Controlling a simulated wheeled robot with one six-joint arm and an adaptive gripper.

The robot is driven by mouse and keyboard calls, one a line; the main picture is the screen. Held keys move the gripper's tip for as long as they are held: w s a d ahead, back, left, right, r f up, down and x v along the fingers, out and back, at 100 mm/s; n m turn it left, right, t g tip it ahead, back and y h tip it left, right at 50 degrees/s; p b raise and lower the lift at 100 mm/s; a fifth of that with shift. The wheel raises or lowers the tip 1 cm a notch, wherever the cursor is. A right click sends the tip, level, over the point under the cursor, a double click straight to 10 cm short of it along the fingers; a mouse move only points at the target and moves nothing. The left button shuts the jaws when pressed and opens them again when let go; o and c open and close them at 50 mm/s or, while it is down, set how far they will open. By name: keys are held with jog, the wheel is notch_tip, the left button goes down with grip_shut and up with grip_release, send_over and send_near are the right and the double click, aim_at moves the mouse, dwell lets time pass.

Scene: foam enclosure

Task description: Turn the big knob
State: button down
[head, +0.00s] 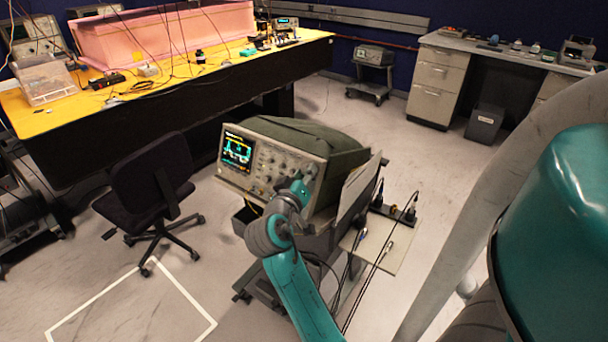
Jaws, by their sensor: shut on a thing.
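The oscilloscope (262,172) stands on a cart in the middle of the head view, with its lit screen (237,151) at the left of its front panel and several knobs to the right. My gripper (299,186) is at the right part of that panel, at the end of my teal arm. It is shut on the big knob, which is mostly hidden behind the fingers and wrist. How far the knob is turned cannot be seen.
A black office chair (150,180) stands left of the cart. Cables and a side shelf (378,245) are right of the arm. A long yellow-topped bench (180,88) runs behind. Open floor lies between the cart and the grey desk (437,85).

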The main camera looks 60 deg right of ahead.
jog(key=shift+n+t, duration=0.3)
jog(key=shift+n, duration=0.4)
jog(key=c, duration=0.9)
grip_release()
jog(key=shift+o, duration=0.2)
jog(key=s+a+r, duration=0.1)
jog(key=s+a, duration=0.1)
jog(key=a, duration=0.9)
jog(key=shift+a+r, duration=0.2)
jog(key=shift+a, duration=0.2)
jog(key=shift+f, duration=0.1)
